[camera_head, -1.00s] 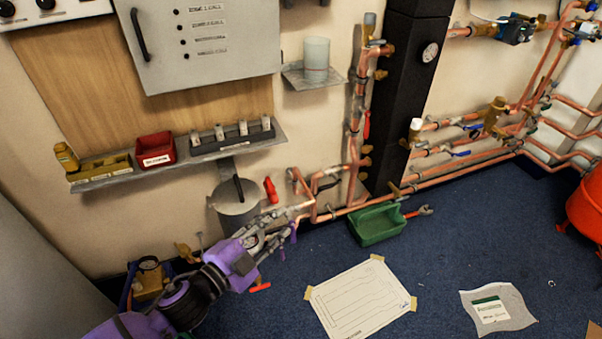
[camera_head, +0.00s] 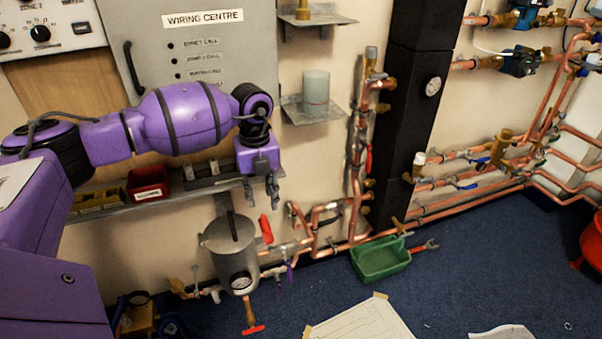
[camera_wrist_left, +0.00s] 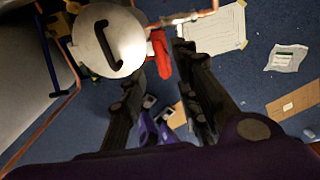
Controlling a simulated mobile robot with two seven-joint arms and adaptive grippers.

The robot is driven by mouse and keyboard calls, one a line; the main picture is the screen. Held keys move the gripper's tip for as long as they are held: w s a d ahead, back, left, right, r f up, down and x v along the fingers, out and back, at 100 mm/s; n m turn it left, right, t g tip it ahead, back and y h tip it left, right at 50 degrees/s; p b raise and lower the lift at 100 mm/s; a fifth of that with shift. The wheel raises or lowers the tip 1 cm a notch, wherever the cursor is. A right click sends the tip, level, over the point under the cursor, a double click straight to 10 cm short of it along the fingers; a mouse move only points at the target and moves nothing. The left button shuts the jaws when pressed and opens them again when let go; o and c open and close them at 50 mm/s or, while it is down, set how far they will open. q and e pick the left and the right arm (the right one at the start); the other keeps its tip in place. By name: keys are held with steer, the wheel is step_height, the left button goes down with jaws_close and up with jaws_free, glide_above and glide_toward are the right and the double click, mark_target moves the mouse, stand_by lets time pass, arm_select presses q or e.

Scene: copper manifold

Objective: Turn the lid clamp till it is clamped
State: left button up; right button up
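The grey round pot (camera_head: 230,262) stands low by the wall, with a dark curved handle on its lid (camera_head: 229,232). A red grip (camera_head: 265,229), which looks like the lid clamp's handle, stands tilted at the lid's right edge. My left gripper (camera_head: 261,200) points down above and close to the red grip, fingers apart and empty. In the left wrist view the pot lid (camera_wrist_left: 108,42) is at upper left. The red grip (camera_wrist_left: 161,56) shows between the open fingertips there; I see no contact. How the clamp meets the lid is unclear. My right gripper is not in view.
A shelf (camera_head: 118,205) with a red bin (camera_head: 148,183) is behind my left arm. Copper pipes (camera_head: 330,245) run right of the pot, with a red-handled valve (camera_head: 253,330) below it. A green tray (camera_head: 380,258) lies on the floor.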

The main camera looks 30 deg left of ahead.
mark_target(264, 219)
arm_select(q)
step_height(264, 219, down, 8)
steer(key=shift+r, duration=0.15)
steer(key=shift+d, duration=0.1)
jaws_close()
